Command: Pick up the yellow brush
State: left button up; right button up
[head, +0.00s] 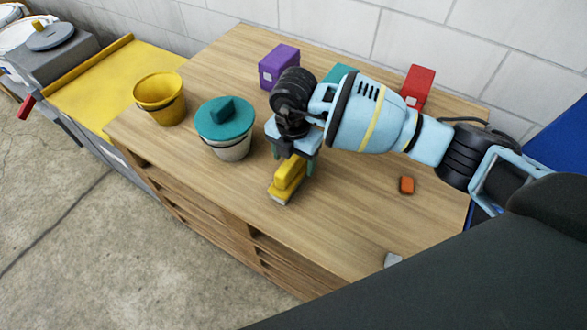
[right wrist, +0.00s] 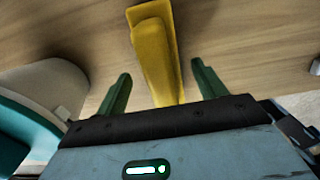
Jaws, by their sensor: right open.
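The yellow brush (head: 288,179) lies on the wooden bench top, its pale bristle end toward the bench's front edge. My right gripper (head: 293,165) is over the brush's far end and partly hides it in the head view. In the right wrist view the brush (right wrist: 158,55) runs between the two green fingers of the right gripper (right wrist: 158,88). The fingers are open, one on each side, with a gap to the brush on both sides. I cannot tell the fingers' exact height over the bench. My left gripper is not in view.
Left of the brush stand a pot with a teal lid (head: 225,125) and a yellow bucket (head: 160,98). Purple (head: 278,66) and red (head: 417,86) boxes stand near the wall. A small orange block (head: 406,185) lies to the right.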

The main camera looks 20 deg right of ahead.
jog(key=f, duration=0.4)
jog(key=shift+s, duration=0.2)
jog(key=shift+a, duration=0.1)
jog(key=c, duration=1.1)
jog(key=shift+r, duration=0.1)
